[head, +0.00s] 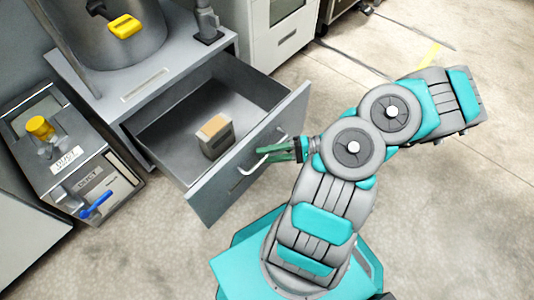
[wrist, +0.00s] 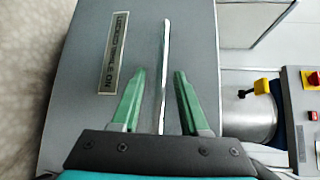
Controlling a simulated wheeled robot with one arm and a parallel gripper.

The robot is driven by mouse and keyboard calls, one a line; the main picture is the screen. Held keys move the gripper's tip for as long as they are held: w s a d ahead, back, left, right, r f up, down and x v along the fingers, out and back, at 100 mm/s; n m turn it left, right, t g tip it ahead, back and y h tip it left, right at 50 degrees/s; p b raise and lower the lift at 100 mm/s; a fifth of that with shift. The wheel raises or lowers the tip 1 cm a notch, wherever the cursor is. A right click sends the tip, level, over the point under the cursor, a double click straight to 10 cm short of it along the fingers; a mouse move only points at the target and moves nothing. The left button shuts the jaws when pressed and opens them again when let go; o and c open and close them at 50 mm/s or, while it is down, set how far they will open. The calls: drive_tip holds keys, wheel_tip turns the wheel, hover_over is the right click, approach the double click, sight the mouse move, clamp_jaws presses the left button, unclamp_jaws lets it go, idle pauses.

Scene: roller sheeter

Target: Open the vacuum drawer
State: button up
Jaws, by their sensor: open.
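The grey drawer (head: 225,197) stands pulled out of its cabinet in the head view, its inside showing. A pale bar handle (head: 246,168) runs along its front panel. In the wrist view the drawer front (wrist: 80,110) fills the left and middle, with a lettered plate (wrist: 112,65) on it and the handle (wrist: 166,50) running upright. My gripper (head: 272,150) is at the handle. Its green fingers (wrist: 160,78) are open, one on each side of the bar, with gaps visible between bar and fingers. Whether the fingertips touch the panel cannot be told.
A grey block with a tan top (head: 214,136) sits inside the drawer. A machine with a yellow knob and blue lever (head: 68,160) stands left of the cabinet. A large cylinder (head: 110,40) stands on the cabinet. The floor (head: 440,220) at right is clear.

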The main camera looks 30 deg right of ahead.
drive_tip(key=v, duration=0.7)
drive_tip(key=shift+s+d, duration=0.2)
drive_tip(key=shift+d, duration=0.1)
drive_tip(key=shift+r, duration=0.1)
drive_tip(key=a+r+n+g+h+p, duration=0.6)
drive_tip(key=a+r+g, duration=0.65)
drive_tip(key=r, duration=0.55)
drive_tip(key=s+a+r+n+t+h+p, duration=0.1)
drive_tip(key=s+a+r+t+h+p, duration=0.2)
drive_tip(key=s+r+h, duration=0.5)
wheel_tip(320, 180, up, 4)
drive_tip(key=s, duration=0.3)
drive_tip(key=shift+a+h, duration=0.3)
drive_tip(key=shift+h, duration=0.1)
